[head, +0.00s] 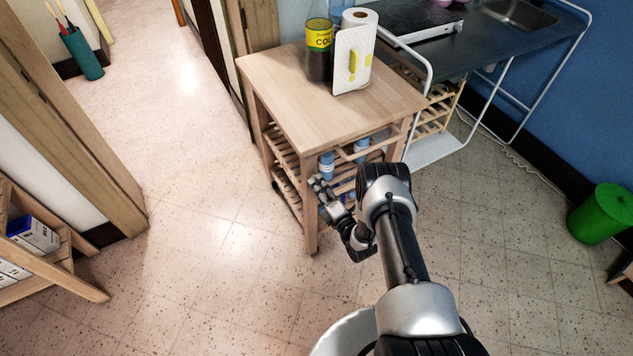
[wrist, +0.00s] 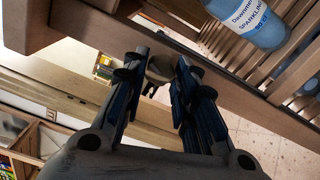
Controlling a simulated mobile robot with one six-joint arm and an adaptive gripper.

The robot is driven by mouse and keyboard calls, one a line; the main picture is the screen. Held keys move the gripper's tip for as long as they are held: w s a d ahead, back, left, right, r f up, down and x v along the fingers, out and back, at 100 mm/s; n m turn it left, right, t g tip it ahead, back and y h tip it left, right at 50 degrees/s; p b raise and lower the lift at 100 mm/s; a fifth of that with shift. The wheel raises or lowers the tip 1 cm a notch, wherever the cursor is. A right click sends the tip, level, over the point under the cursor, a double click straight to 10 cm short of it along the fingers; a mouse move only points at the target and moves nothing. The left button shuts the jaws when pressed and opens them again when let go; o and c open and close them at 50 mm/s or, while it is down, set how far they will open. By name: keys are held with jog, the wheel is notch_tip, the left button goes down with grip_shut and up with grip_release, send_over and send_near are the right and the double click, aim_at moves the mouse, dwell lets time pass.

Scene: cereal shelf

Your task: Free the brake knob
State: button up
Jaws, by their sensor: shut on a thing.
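The wooden kitchen trolley (head: 310,85) stands in the middle of the head view. My gripper (head: 322,187) is at its front, near a front leg, at the height of the shelves. In the wrist view the two dark fingers of my gripper (wrist: 160,68) are closed on a small, rounded, greyish-beige knob (wrist: 160,67), with a finger on each side. The knob sits just by the trolley's wooden rail (wrist: 215,75). The fingers hide its sides, and I cannot tell how it is turned. In the head view the knob is hidden by my gripper.
A counter (head: 465,55) is at right. Floor to the left (head: 190,200) is clear.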

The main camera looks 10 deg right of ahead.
jog(key=shift+n, duration=0.3)
jog(key=n, duration=0.3)
jog(key=shift+n, duration=0.3)
jog(key=shift+n, duration=0.3)
jog(key=o, duration=0.7)
jog(key=shift+o, duration=0.2)
